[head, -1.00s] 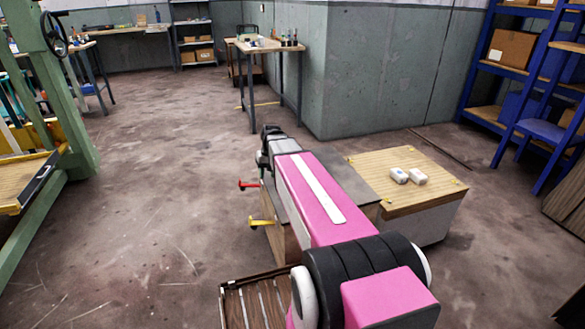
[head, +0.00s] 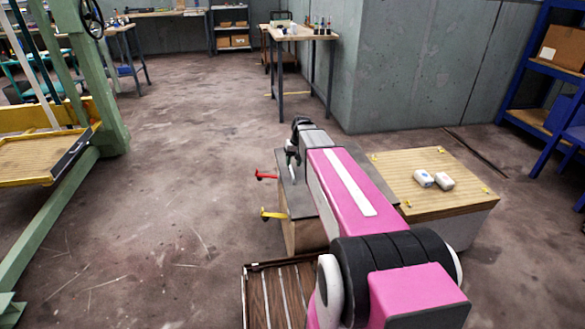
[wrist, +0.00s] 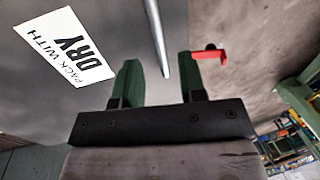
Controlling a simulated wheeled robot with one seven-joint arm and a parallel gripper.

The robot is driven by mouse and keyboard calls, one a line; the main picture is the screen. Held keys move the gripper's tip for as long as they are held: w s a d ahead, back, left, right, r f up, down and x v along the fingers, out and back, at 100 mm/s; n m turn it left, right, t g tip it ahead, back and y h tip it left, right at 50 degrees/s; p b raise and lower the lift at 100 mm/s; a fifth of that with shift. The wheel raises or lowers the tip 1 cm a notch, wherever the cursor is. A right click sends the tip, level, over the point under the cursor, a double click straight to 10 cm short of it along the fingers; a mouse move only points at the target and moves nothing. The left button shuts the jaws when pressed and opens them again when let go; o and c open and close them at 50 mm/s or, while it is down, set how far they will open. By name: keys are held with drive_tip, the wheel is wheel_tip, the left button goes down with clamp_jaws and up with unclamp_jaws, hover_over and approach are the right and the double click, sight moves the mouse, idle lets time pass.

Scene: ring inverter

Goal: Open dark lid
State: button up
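The dark lid (head: 301,199) is a flat grey panel on top of a wooden box (head: 305,238), largely hidden by my pink arm in the head view. It looks shut. In the wrist view the lid (wrist: 112,22) fills the upper left and bears a white label with "PACK WITH DRY". A thin metal bar (wrist: 157,38), apparently its handle, runs toward the gap between my fingers. My gripper (wrist: 160,82) is open, with its green fingers apart and nothing clearly held. A red latch (head: 266,176) and a yellow latch (head: 273,214) stick out on the box's left side.
A wood-topped box (head: 405,200) with two small white objects (head: 434,180) stands to the right. A slatted wooden piece (head: 275,297) lies in front. A green frame (head: 108,120) stands at left, blue shelves at right. The floor left of the box is clear.

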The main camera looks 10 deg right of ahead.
drive_tip(key=shift+a+f, duration=0.15)
drive_tip(key=shift+f, duration=0.65)
drive_tip(key=shift+a+f, duration=0.15)
drive_tip(key=shift+f, duration=0.6)
clamp_jaws()
drive_tip(key=shift+r, duration=0.15)
